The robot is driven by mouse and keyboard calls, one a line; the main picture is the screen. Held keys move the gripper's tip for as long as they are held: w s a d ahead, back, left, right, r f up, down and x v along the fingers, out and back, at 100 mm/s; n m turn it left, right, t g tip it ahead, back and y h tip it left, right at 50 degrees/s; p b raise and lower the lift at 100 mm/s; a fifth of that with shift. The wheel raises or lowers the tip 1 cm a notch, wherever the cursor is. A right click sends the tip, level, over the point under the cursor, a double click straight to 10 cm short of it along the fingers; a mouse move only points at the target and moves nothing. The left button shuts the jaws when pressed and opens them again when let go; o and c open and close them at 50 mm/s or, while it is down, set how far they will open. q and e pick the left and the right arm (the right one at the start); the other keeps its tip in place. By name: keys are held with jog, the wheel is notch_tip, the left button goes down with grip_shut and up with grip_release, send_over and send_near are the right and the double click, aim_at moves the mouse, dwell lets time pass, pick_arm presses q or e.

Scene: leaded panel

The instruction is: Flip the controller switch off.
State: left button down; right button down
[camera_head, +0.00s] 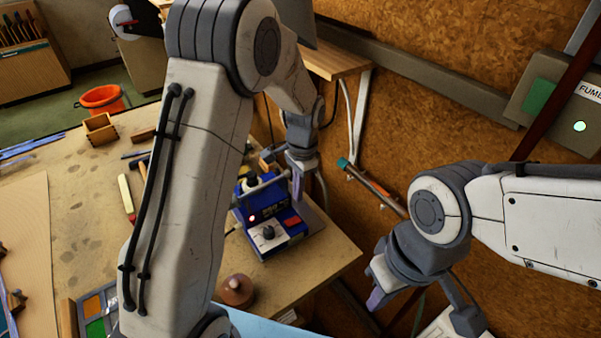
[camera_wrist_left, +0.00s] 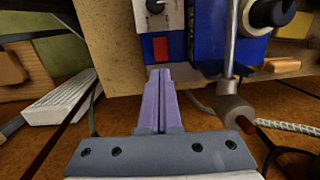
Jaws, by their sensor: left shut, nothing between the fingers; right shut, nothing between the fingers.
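The controller is a blue box (camera_head: 275,215) with a pale front panel, a dark knob (camera_head: 268,232) and a small lit red light (camera_head: 251,218). Its red rocker switch (camera_head: 292,221) sits to the right of the knob. My left gripper (camera_head: 297,197) is shut and empty, hanging close over the controller's right side. In the left wrist view the shut purple fingertips (camera_wrist_left: 160,74) point at the red switch (camera_wrist_left: 160,48), with a small apparent gap; I cannot tell their exact distance. My right gripper (camera_head: 376,299) is shut and empty, off the bench's right edge.
A metal iron holder (camera_wrist_left: 232,60) stands beside the controller, with a cord at its end. A brown wooden knob-like object (camera_head: 236,290) lies on the bench (camera_head: 310,265) in front. A wall box with a green light (camera_head: 579,127) is at upper right. The cork wall (camera_head: 430,110) is close behind.

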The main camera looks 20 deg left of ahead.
pick_arm(q)
notch_tip(320, 180, up, 6)
send_over(289, 222)
jog(key=w+d, duration=0.2)
jog(key=w, duration=0.1)
jog(key=shift+s+d+f+b, duration=0.15)
jog(key=shift+s+d+b, duration=0.1)
jog(key=shift+b, duration=0.2)
jog(key=shift+s+a+b, duration=0.3)
jog(key=shift+s+a, duration=0.2)
jog(key=shift+a, duration=0.1)
jog(key=f+p, duration=0.1)
jog(key=f, duration=0.3)
jog(key=s+f+p, duration=0.1)
jog(key=f, duration=0.3)
jog(key=a+f+p, duration=0.1)
jog(key=f, duration=0.4)
jog(key=shift+s+f+p, duration=0.1)
jog(key=shift+s+p, duration=0.05)
jog(key=shift+p, duration=0.15)
jog(key=shift+f, duration=0.3)
